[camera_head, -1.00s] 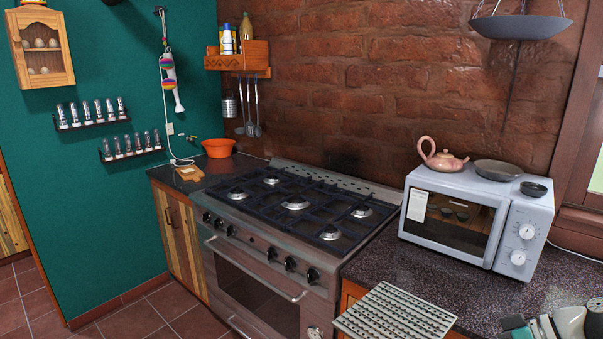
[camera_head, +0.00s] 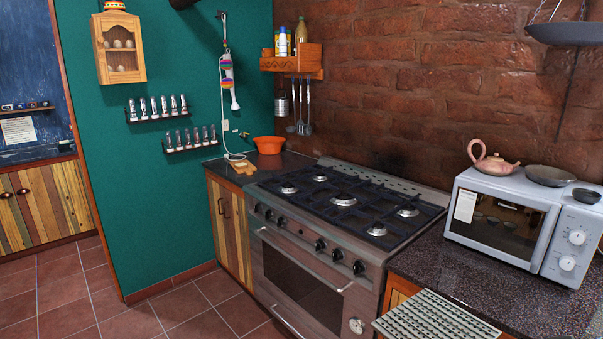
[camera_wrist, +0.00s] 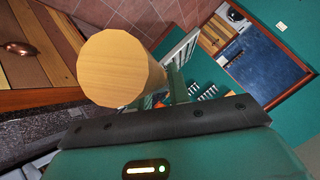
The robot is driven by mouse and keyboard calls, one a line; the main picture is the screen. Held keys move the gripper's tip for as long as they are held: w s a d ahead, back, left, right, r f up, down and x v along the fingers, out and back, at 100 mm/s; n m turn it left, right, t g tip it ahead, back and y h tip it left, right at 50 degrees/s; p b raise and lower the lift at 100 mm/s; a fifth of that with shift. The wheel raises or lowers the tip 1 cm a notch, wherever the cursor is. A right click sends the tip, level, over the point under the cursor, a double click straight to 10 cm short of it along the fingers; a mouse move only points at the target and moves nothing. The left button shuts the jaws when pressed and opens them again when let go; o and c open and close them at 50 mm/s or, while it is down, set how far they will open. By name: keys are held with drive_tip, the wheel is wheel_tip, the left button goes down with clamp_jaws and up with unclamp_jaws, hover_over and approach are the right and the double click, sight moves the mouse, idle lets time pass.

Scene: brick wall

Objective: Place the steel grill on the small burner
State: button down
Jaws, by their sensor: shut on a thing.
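The steel grill (camera_head: 437,318), a pale slatted plate, shows at the lower right edge of the head view, in front of the counter. Its near part is cut off. In the wrist view, a round wooden handle end (camera_wrist: 112,68) fills the upper left, with pale metal slats (camera_wrist: 178,52) behind it. My gripper (camera_wrist: 176,90) is shut on the grill, apparently by this handle; the grip itself is mostly hidden. It is out of the head view. The stove (camera_head: 325,262) has several burners on its top, all bare; the back-left burner (camera_head: 319,177) looks small.
A hanging pan (camera_head: 572,33) is at the upper right. Open tiled floor (camera_head: 75,290) lies left.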

drive_tip(key=w+a+f+m+t+h, duration=0.1)
drive_tip(key=w+a+f+m, duration=0.1)
drive_tip(key=w+a+f, duration=0.4)
drive_tip(key=w+a+f+m+t+h, duration=0.1)
drive_tip(key=w+f+m+h, duration=0.1)
drive_tip(key=w+f, duration=0.7)
drive_tip(key=w+a+f+m+t+h, duration=0.1)
drive_tip(key=w+a+f+m+h, duration=0.1)
drive_tip(key=w+a+f, duration=0.3)
drive_tip(key=w+a+f+m+t+h, duration=0.1)
drive_tip(key=w+a+f+m+h, duration=0.2)
drive_tip(key=a+f, duration=0.5)
drive_tip(key=shift+w+a+f+m, duration=0.25)
drive_tip(key=shift+w+a+m, duration=0.6)
drive_tip(key=shift+a, duration=1.05)
drive_tip(key=shift+w, duration=0.1)
